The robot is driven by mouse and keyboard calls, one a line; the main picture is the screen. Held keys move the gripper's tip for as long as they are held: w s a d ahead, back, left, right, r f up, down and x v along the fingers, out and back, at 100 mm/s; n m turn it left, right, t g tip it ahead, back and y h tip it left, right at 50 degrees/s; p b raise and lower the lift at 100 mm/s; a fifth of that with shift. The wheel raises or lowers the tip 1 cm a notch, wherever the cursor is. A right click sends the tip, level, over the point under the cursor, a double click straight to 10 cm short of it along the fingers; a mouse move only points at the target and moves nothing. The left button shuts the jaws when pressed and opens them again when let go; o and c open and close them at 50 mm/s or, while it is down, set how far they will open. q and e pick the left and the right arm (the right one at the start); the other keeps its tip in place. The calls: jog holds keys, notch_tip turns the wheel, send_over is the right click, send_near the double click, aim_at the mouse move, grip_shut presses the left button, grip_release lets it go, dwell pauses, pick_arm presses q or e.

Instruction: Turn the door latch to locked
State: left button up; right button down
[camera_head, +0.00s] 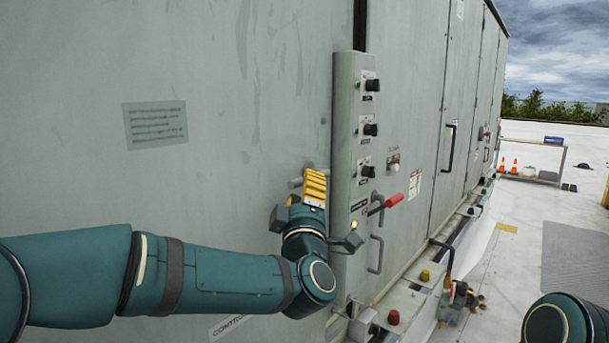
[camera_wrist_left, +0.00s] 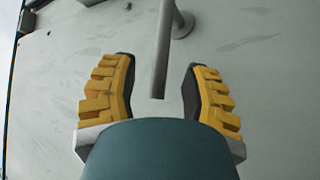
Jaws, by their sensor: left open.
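The door latch is a grey bar with a round pivot on the cooler's large pale grey door (camera_head: 220,90). In the head view only a short piece of the latch (camera_head: 296,182) shows beside my left gripper (camera_head: 315,187), which hides the rest. In the left wrist view the latch bar (camera_wrist_left: 161,65) runs lengthwise between the two yellow ribbed fingers of my left gripper (camera_wrist_left: 160,92), with its pivot at the upper right. The fingers are open, with a visible gap on each side of the bar. My right gripper is out of view.
A control box (camera_head: 345,120) with several black knobs stands close right of my left gripper. A red-handled lever (camera_head: 393,200) and a door handle (camera_head: 376,254) lie further right. Valves and pipes (camera_head: 455,295) line the base. The roof at right has free room.

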pick_arm(q)
jog(key=shift+p+x, duration=0.3)
jog(key=shift+x, duration=1.55)
jog(key=shift+c, duration=0.4)
grip_shut()
